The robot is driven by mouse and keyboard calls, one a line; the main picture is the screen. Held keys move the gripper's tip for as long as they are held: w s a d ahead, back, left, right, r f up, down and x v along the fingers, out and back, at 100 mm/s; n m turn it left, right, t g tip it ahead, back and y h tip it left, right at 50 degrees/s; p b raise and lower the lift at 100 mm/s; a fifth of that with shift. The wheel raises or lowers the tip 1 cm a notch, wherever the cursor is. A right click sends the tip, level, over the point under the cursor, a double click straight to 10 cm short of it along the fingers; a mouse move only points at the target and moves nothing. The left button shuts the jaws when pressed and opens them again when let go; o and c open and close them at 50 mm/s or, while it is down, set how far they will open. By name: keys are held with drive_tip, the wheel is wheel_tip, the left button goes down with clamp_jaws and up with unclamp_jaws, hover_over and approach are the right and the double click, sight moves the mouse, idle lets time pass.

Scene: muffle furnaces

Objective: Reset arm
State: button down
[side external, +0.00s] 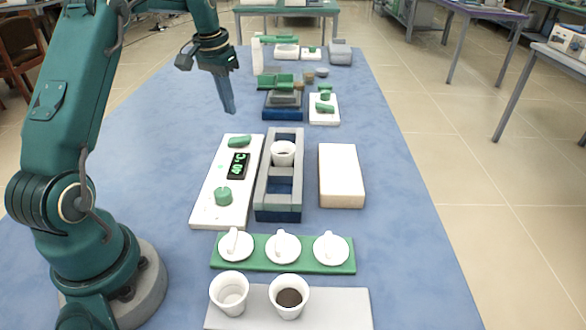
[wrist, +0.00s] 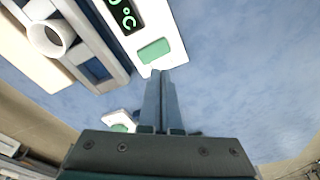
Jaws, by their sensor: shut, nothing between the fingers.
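My gripper (side external: 227,104) is shut and empty. In the side external view it hangs in the air above the blue table, behind and to the left of the white control panel. In the wrist view its fingers (wrist: 161,78) lie together, pointing toward the end of the control panel (wrist: 163,28).
A white block (side external: 341,176) lies right of the furnace frame. A green rack (side external: 255,264) with three white lids and a pale board (side external: 345,307) with two cups, one holding dark material, are in front. More equipment (side external: 283,103) stands behind. The table's right side is clear.

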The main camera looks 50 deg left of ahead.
drive_tip(key=shift+r, duration=0.15)
drive_tip(key=s+d+r+m+t, duration=0.2)
drive_tip(key=d+r, duration=0.4)
drive_tip(key=d, duration=0.2)
drive_tip(key=s+d+r+m+t, duration=0.1)
drive_tip(key=s+d+r, duration=0.2)
drive_tip(key=d+r, duration=0.4)
drive_tip(key=s+d+f, duration=0.4)
drive_tip(key=s, duration=0.2)
drive_tip(key=s+d+f, duration=0.3)
drive_tip(key=s+f, duration=0.1)
drive_tip(key=s, duration=0.3)
drive_tip(key=shift+s+d+t, duration=0.2)
drive_tip(key=shift+d+t, duration=0.2)
